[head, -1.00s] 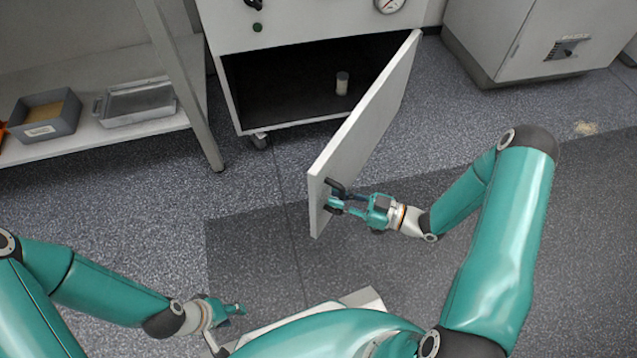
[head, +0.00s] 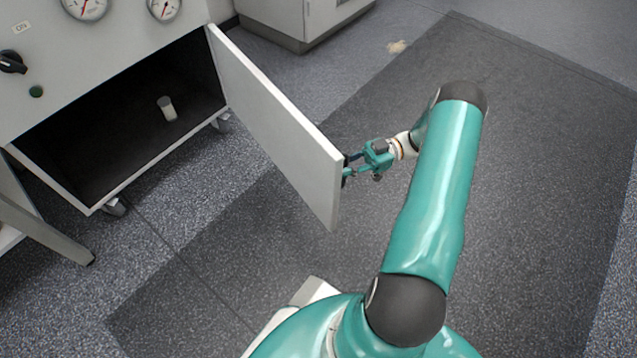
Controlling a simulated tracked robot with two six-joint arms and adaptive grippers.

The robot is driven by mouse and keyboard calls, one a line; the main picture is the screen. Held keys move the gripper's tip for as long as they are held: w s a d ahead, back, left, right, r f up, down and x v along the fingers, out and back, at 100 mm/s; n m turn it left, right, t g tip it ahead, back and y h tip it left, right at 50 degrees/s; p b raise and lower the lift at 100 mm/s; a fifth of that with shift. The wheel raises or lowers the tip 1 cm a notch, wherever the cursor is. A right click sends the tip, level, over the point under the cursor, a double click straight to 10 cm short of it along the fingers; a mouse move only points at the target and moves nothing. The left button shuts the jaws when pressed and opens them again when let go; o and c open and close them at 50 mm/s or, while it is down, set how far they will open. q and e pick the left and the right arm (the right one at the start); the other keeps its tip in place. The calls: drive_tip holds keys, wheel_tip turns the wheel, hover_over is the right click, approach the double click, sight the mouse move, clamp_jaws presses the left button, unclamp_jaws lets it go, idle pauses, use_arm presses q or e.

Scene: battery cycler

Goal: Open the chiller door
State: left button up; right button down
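The chiller door (head: 275,120) is a plain white panel in the head view, hinged at the cabinet's right side. It stands wide open, swung out toward me, and its inner face shows. The chiller cabinet (head: 75,190) is at the left with its dark inside exposed. My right gripper (head: 348,169) is at the door's free end, on the outer side, with its fingertips partly behind the panel edge. The handle is hidden by the door, so I cannot see whether the fingers grip it. My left gripper is out of view.
A small pale container (head: 167,108) stands inside the cabinet. Gauges (head: 88,5) and a black knob (head: 12,62) are on the front above. A table leg (head: 45,232) is at the lower left. Another white cabinet (head: 300,18) stands at the back. The floor to the right is clear.

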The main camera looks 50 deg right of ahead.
drive_tip(key=shift+s+d+g, duration=0.3)
drive_tip(key=shift+s+d, duration=0.05)
drive_tip(key=shift+d, duration=0.5)
drive_tip(key=c, duration=1.1)
unclamp_jaws()
drive_tip(key=shift+c, duration=0.2)
wheel_tip(320, 180, up, 10)
drive_tip(key=shift+c, duration=0.3)
